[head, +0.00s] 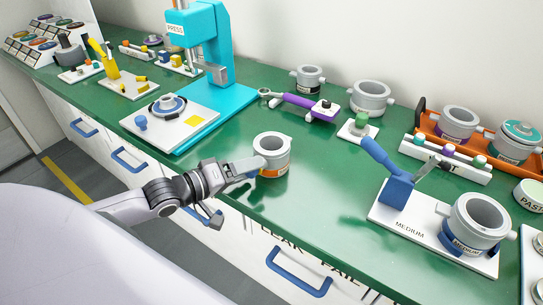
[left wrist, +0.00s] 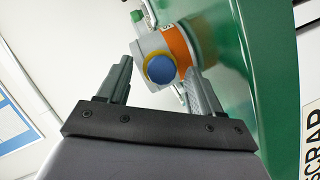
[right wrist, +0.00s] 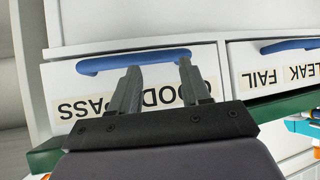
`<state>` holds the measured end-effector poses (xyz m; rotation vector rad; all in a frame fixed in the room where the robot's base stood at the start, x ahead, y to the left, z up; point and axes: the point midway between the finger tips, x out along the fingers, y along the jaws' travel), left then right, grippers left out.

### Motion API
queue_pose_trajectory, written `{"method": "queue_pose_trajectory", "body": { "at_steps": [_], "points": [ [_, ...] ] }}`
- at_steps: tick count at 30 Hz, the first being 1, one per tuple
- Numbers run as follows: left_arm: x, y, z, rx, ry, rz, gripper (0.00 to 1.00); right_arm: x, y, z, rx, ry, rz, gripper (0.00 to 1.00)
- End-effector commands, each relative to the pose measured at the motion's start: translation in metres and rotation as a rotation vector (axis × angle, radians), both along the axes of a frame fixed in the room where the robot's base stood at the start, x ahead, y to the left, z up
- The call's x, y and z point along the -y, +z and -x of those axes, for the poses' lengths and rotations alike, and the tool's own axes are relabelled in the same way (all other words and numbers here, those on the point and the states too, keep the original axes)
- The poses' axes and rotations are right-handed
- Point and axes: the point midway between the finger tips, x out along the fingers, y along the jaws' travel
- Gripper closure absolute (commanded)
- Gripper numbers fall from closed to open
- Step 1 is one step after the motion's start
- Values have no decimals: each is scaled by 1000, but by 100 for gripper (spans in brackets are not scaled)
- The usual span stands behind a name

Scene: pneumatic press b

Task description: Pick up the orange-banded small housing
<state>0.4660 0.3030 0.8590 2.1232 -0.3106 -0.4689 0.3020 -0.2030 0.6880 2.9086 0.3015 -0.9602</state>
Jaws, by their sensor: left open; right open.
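The orange-banded small housing (head: 271,152) is a grey, open-topped cylinder standing upright near the front edge of the green bench. In the left wrist view the housing (left wrist: 175,48) shows its orange band and a round blue-and-yellow port facing the camera. My left gripper (head: 254,165) is open at the housing's left side. In the left wrist view its fingertips (left wrist: 161,70) lie on either side of the housing's near part; I cannot tell whether they touch it. My right gripper (right wrist: 159,66) is open and empty in front of the drawer fronts, and is out of the head view.
A turquoise press (head: 208,55) with a white base plate stands behind left. A white fixture marked MEDIUM (head: 410,228) with a blue clamp holds a blue-banded housing (head: 478,222) at right. An orange tray (head: 428,122) sits behind. Green bench around the housing is clear.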

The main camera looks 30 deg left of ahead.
Motion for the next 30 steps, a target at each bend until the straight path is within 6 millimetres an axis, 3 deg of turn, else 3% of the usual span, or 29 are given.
{"method": "queue_pose_trajectory", "body": {
  "at_steps": [6, 15, 21, 30],
  "points": [
    [6, -3, -13, 2, -1, -1, 35, 0, -2, 0, 0, 0, 0, 53],
    [6, -3, -14, 0, 0, -1, 35, 0, -2, 0, 0, 0, 0, 53],
    [6, -3, -14, 0, 0, -1, 100, 0, -2, 0, 0, 0, 0, 53],
    [6, 0, -14, 6, -2, 0, 100, 0, -1, 0, 0, -1, 1, 53]
  ]
}}
